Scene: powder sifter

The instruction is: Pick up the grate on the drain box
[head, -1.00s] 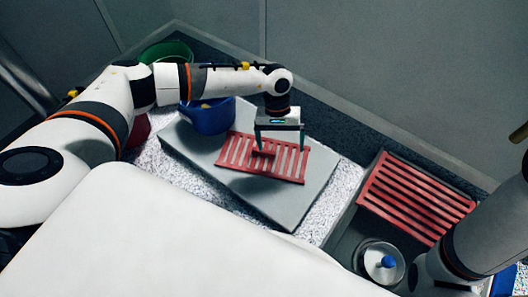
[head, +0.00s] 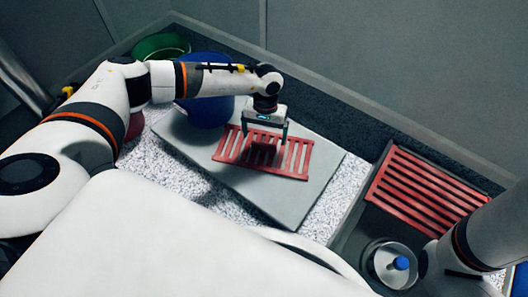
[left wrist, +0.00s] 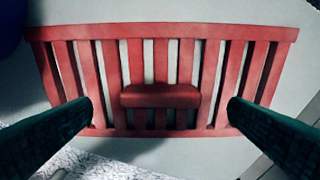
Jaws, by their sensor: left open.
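A red slatted grate (head: 237,147) with a raised block handle lies flat on a grey slab (head: 290,208). In the left wrist view the grate (left wrist: 110,32) fills the middle, its handle (left wrist: 160,96) centred. My left gripper (head: 265,137) is over this grate; in the left wrist view its open, empty fingers (left wrist: 159,103) stand on either side of the handle, apart from it. A second red grate (head: 425,190) lies over a grey drain box (head: 348,240) at the right. My right gripper is out of view.
A blue bucket (head: 207,110) and a green bowl (head: 160,45) stand at the back left. A metal pot-like object with a blue knob (head: 401,263) stands at the lower right, beside my right arm. Grey walls close off the back.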

